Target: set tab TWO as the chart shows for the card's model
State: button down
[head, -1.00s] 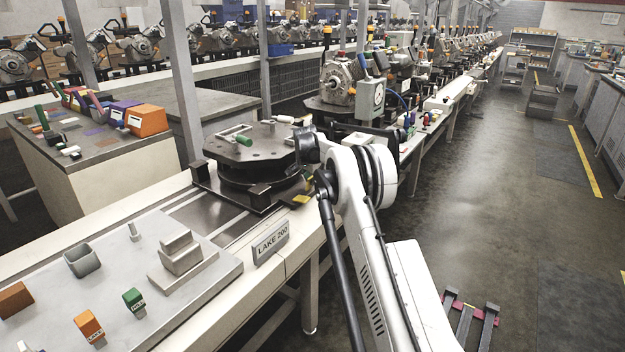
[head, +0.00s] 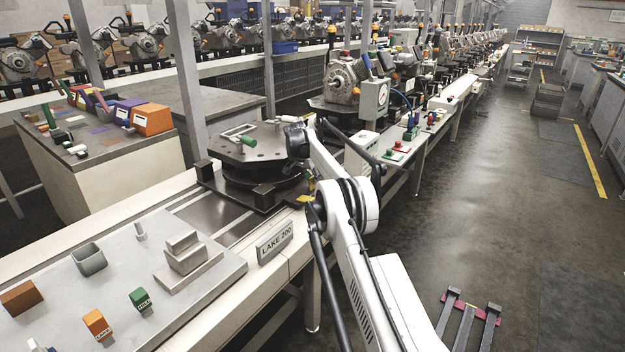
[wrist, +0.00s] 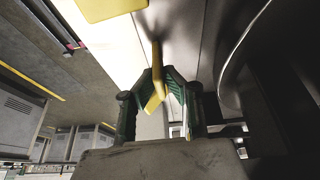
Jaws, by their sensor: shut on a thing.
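My gripper (wrist: 160,86) shows in the wrist view with its two dark green fingers closed in on a thin yellow tab (wrist: 155,98). A second, wider yellow piece (wrist: 110,8) shows at the top edge of that view. In the head view, my arm hides most of the gripper, and a bit of yellow (head: 304,198) shows at the conveyor's edge beside the dark turntable fixture (head: 240,150). A grey card (head: 274,242) reading LAKE 200 stands at the conveyor's front edge. I cannot make out a chart or a tab number.
A pale plate (head: 215,280) at lower left carries an orange block (head: 97,323), a green block (head: 140,298), a grey cup (head: 90,260) and a stepped metal block (head: 184,252). A machine (head: 345,85) stands beyond the turntable.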

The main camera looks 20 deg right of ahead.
jog(key=c, duration=1.8)
grip_release()
jog(key=shift+c, duration=0.2)
jog(key=v, duration=1.2)
jog(key=shift+r, duration=0.1)
